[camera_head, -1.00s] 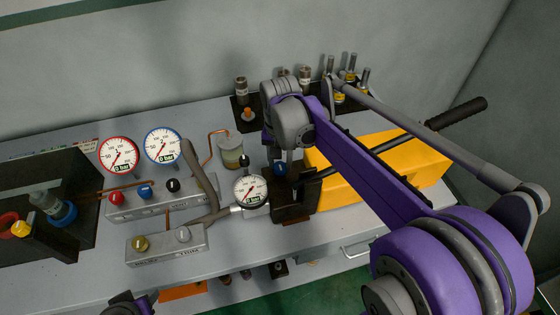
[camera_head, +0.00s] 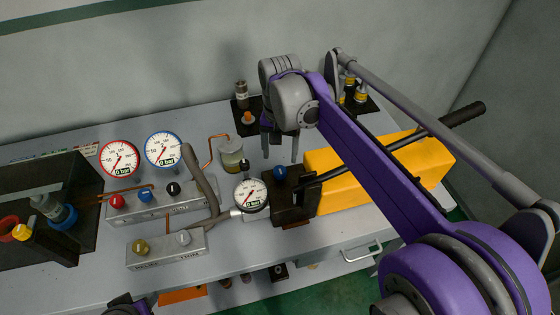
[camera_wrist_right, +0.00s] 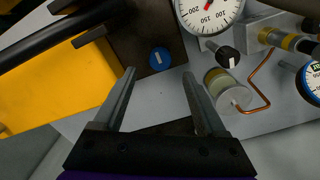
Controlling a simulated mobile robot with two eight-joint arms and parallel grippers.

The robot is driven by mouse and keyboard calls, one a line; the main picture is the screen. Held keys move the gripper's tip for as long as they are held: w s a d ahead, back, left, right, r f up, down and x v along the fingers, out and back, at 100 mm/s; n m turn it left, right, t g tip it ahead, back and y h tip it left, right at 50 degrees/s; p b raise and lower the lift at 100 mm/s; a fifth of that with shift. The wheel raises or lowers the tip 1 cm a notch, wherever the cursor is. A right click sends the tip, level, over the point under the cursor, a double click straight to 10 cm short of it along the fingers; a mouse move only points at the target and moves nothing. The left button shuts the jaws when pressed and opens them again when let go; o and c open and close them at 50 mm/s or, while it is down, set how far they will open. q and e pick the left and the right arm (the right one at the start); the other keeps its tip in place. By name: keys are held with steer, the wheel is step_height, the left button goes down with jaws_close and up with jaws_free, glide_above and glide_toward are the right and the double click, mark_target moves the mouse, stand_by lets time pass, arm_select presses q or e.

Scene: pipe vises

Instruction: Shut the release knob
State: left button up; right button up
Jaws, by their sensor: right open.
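The blue knob (camera_head: 280,172), which I take to be the release knob, sits on top of the dark pump block (camera_head: 290,212). In the right wrist view the blue knob (camera_wrist_right: 159,58) is round with a short white mark, just beyond and between the fingertips. My right gripper (camera_head: 280,152) is open and empty. Its fingers point down over the area just behind the knob, apparently not touching it; they also show in the right wrist view (camera_wrist_right: 158,76). Of my left arm only a small purple part shows at the bottom edge; its fingers are not seen.
A black pump lever (camera_head: 400,144) runs over the yellow body (camera_head: 350,180) right of the knob. A dial gauge (camera_head: 251,195) and small black knob (camera_head: 244,166) stand left of it. A glass jar (camera_head: 232,156) stands behind.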

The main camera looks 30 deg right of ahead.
mark_target(280, 170)
arm_select(q)
steer(key=shift+r, duration=0.2)
arm_select(e)
step_height(280, 170, up, 5)
steer(key=shift+f, duration=0.1)
stand_by(0.4)
